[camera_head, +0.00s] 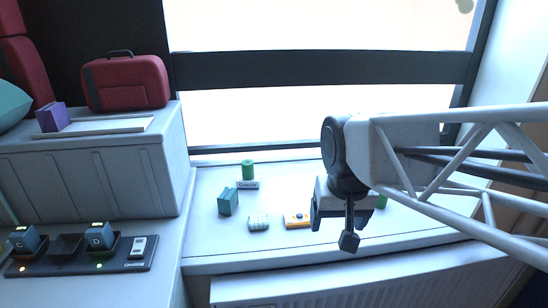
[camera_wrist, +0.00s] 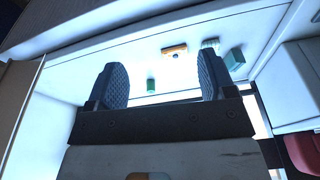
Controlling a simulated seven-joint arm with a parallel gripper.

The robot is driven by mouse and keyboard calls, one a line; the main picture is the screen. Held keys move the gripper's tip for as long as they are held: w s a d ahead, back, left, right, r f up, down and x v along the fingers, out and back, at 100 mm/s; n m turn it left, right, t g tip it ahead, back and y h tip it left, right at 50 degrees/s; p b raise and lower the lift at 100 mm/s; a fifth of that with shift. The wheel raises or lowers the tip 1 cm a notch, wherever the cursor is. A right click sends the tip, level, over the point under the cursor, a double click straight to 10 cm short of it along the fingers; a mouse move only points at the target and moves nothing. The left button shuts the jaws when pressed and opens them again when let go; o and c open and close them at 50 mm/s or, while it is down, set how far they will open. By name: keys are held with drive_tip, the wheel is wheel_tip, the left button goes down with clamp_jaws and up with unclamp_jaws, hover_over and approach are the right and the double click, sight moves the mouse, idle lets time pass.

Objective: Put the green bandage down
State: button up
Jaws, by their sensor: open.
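My gripper (camera_head: 333,226) is open and empty above the white window ledge (camera_head: 285,248); its two fingers stand wide apart in the wrist view (camera_wrist: 163,80). A green roll (camera_head: 381,201) is on the ledge, mostly hidden behind my gripper; it shows between the fingers, beyond them and apart, in the wrist view (camera_wrist: 151,86). Another green roll (camera_head: 248,169) stands upright at the back of the ledge, behind a small grey label (camera_head: 247,185). I cannot tell which of the two is the task's green bandage.
On the ledge are a teal box (camera_head: 228,202), a pale striped roll (camera_head: 258,222) and an orange item (camera_head: 297,220). Left are a charging dock (camera_head: 120,267) and a grey cabinet (camera_head: 85,175) bearing a red case (camera_head: 126,82). The ledge front is clear.

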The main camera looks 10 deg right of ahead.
drive_tip(key=s+f+n, duration=0.1)
drive_tip(key=s+f, duration=0.2)
drive_tip(key=s, duration=0.4)
drive_tip(key=shift+d, duration=0.35)
drive_tip(key=shift+f, duration=0.1)
idle(0.8)
